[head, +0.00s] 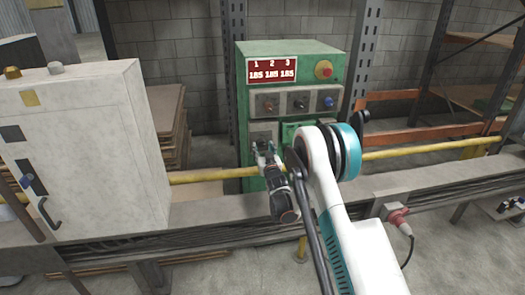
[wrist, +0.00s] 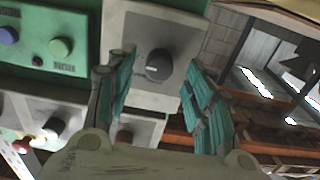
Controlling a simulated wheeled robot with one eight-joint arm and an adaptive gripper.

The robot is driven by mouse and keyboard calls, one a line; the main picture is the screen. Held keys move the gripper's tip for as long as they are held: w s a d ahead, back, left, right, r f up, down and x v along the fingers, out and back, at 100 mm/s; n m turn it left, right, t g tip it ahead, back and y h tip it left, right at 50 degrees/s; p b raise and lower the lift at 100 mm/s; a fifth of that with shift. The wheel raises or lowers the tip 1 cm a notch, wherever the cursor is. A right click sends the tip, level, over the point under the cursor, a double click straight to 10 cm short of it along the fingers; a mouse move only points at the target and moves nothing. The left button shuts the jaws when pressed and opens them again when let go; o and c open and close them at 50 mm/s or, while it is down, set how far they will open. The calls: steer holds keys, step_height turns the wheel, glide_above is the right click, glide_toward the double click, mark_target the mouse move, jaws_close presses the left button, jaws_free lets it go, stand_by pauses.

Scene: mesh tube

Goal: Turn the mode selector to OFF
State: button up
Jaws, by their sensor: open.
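A dark round selector knob (wrist: 158,65) with a pale pointer mark sits on a light grey plate (wrist: 125,25) in the wrist view. I cannot read any position labels around it, so its setting is unclear. My gripper (wrist: 157,75) is open, with its two teal-padded fingers on either side of the knob and visible gaps to it. In the head view my gripper (head: 262,147) is at the lower left front of the green control cabinet (head: 243,75). There it hides the knob, and only part of a grey plate (head: 262,128) shows above it.
A yellow rail (head: 205,176) runs in front. A pale cabinet (head: 85,150) stands at left.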

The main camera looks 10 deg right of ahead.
mark_target(261, 143)
steer(key=shift+w, duration=1.2)
steer(key=c, duration=1.1)
steer(key=shift+o, duration=0.2)
